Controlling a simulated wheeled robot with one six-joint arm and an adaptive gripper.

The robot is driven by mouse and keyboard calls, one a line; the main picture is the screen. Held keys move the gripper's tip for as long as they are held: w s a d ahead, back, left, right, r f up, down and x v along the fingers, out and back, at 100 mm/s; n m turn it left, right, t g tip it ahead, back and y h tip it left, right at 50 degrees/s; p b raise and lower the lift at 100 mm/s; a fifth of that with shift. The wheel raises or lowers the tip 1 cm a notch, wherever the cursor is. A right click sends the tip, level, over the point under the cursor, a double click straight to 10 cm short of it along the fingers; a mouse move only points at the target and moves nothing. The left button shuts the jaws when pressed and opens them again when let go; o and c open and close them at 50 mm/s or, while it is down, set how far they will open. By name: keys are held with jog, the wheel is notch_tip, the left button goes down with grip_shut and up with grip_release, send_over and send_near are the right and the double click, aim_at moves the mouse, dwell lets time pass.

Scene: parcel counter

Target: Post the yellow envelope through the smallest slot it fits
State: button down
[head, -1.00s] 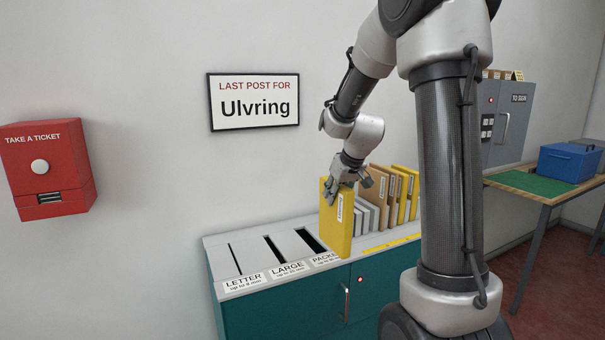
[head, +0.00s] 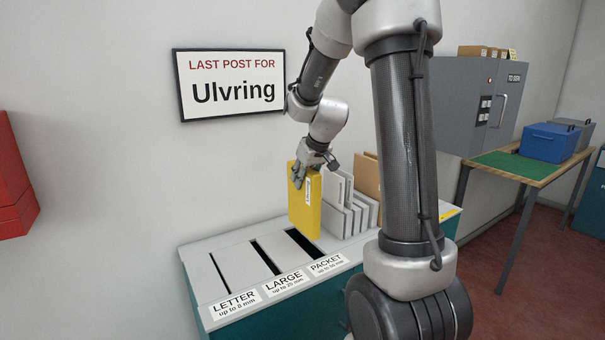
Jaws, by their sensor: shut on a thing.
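The yellow envelope (head: 304,207) is upright in my gripper (head: 310,170), which is shut on its top edge. It is thick, with a white label near the top right. To the left are the large slot (head: 265,257) and the narrow letter slot (head: 217,267). Labels read LETTER up to 8 mm (head: 236,302), LARGE up to 25 mm (head: 285,283) and PACKET (head: 327,265), whose limit is too small to read surely.
Several grey and brown envelopes (head: 358,212) stand in a row right of the yellow one, partly behind my arm. A sign reading Ulvring (head: 232,85) hangs above. A table with a blue box (head: 549,142) stands at the right. The counter's left end is clear.

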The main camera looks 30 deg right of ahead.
aim_at(318, 188)
jog(key=shift+f, duration=6.7)
jog(key=c, duration=1)
grip_release()
jog(key=v, duration=1.2)
